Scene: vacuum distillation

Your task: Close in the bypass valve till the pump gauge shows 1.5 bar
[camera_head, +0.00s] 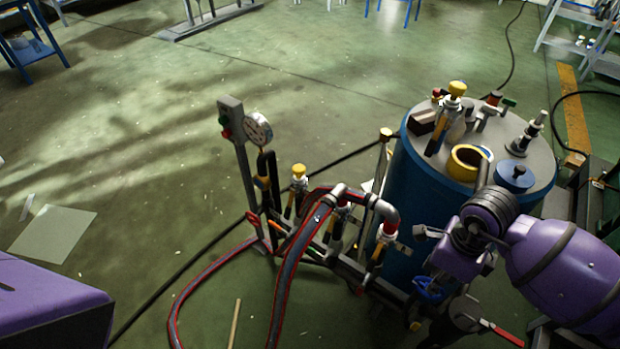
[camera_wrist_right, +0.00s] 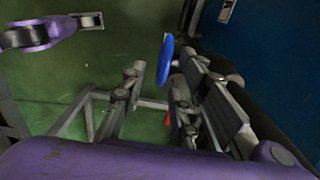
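The pump gauge (camera_head: 258,130), a round white dial, stands on an upright left of the blue tank; its reading is too small to make out. A blue handwheel (camera_head: 428,290) sits low at the tank's front right; I cannot tell for certain that it is the bypass valve. It shows nearly edge-on in the right wrist view (camera_wrist_right: 166,60). My right gripper (camera_wrist_right: 190,88) is close beside this wheel; I cannot tell whether they touch. In the head view my purple right arm comes in from the right and the fingers are mostly hidden. My left gripper is not in view.
The blue tank (camera_head: 395,215) has several fittings on its lid, including a yellow-topped valve (camera_head: 456,90). A red-edged hose (camera_head: 290,275) and pipes crowd its left side. A red-handled lever (camera_head: 500,334) is low at right. Open green floor (camera_head: 190,130) lies at left.

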